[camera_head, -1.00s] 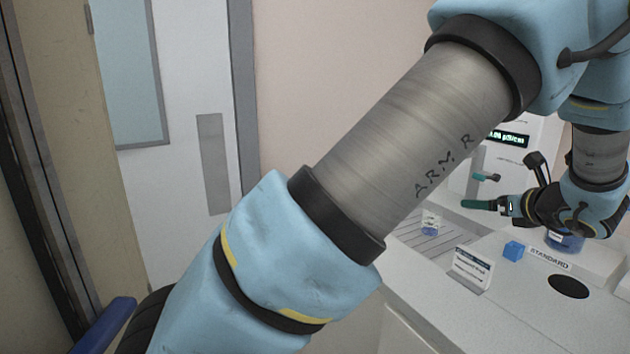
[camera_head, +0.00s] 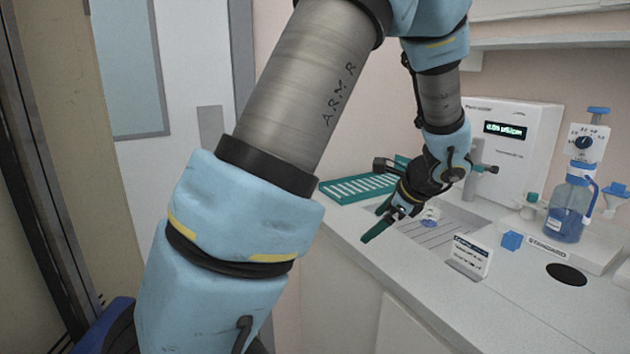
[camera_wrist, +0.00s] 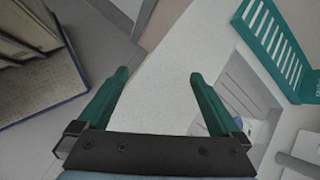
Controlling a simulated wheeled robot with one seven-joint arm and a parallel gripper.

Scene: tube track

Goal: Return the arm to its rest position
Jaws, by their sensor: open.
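My gripper (camera_head: 380,222) is at the end of my arm, above the front edge of the white counter (camera_head: 405,262) in the head view. In the wrist view my gripper (camera_wrist: 158,85) has its two green fingers wide apart, with nothing between them. The counter top (camera_wrist: 165,75) shows below and between the fingers. My arm's large upper links cover the middle of the head view, hiding part of the door and wall.
A door (camera_head: 185,80) is at the left.

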